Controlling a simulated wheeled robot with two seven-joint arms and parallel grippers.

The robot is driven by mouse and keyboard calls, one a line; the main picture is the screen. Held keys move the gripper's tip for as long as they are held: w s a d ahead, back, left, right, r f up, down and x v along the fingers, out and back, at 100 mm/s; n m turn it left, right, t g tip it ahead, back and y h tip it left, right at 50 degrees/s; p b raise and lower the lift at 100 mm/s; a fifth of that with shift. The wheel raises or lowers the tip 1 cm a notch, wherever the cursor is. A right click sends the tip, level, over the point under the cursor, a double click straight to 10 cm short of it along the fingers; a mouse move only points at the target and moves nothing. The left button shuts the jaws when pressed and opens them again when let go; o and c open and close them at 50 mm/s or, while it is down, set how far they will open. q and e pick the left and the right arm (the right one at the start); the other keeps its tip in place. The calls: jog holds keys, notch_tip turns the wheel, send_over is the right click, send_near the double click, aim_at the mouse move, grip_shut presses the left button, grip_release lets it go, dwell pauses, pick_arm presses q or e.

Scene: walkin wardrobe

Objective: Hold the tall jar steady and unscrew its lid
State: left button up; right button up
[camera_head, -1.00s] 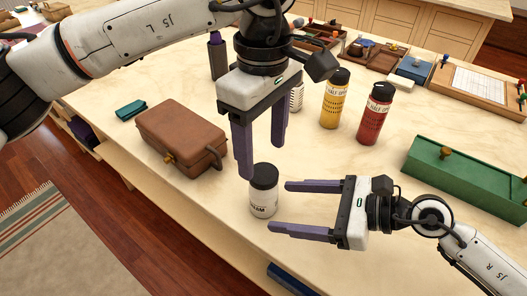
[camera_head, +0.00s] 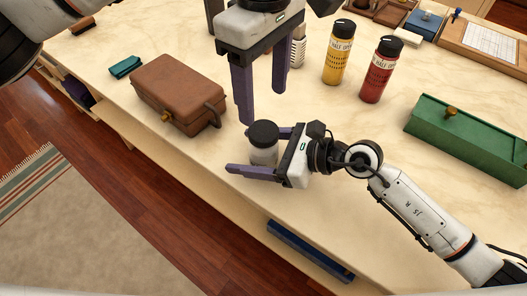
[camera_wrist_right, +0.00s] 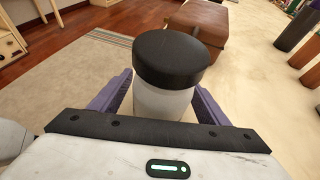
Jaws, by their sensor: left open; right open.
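The white jar (camera_head: 264,154) with a black lid (camera_head: 263,132) stands upright near the table's front edge. My right gripper (camera_head: 242,152) is open, its purple fingers on either side of the jar. In the right wrist view, the jar body (camera_wrist_right: 162,105) stands between the fingers under the wide lid (camera_wrist_right: 172,58); I cannot tell whether either finger touches it. My left gripper (camera_head: 263,107) is open and points down, empty, above and behind the jar, apart from the lid. The jar's label is hidden by the right gripper.
A brown case (camera_head: 178,93) lies left of the jar, with a small teal item (camera_head: 125,66) beyond. Yellow (camera_head: 339,52) and red (camera_head: 381,69) bottles stand behind. A long green box (camera_head: 470,138) is at right. The tabletop between is clear.

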aim_at(264, 131)
grip_shut()
pick_arm(q)
jog(key=m, duration=0.3)
jog(key=shift+m, duration=0.4)
jog(key=m, duration=1.4)
jog(key=shift+f, duration=4)
jog(key=c, duration=1.1)
